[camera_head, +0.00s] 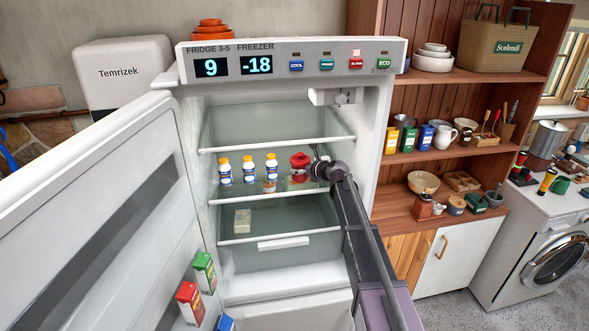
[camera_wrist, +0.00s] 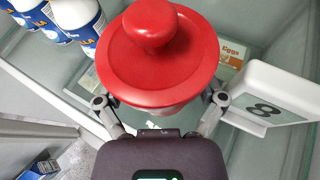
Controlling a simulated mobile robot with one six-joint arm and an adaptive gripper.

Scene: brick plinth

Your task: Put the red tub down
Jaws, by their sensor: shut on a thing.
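The red tub (camera_head: 299,168) has a round red lid with a knob, which fills the top middle of the wrist view (camera_wrist: 155,60). It is inside the open fridge, at the right of the middle shelf (camera_head: 240,196). My gripper (camera_head: 316,172) reaches in from the right. In the wrist view its two fingers (camera_wrist: 160,106) are shut on the tub, one on each side below the lid. The tub looks upright. Its base is hidden, so I cannot tell whether it touches the shelf.
White-and-blue bottles with yellow caps (camera_head: 248,170) stand left of the tub, a small jar (camera_head: 269,186) in front of them. An egg box (camera_wrist: 233,52) and a white display marked 8 (camera_wrist: 268,95) are close by. The upper shelf (camera_head: 270,145) looks clear. The fridge door (camera_head: 110,210) stands open left.

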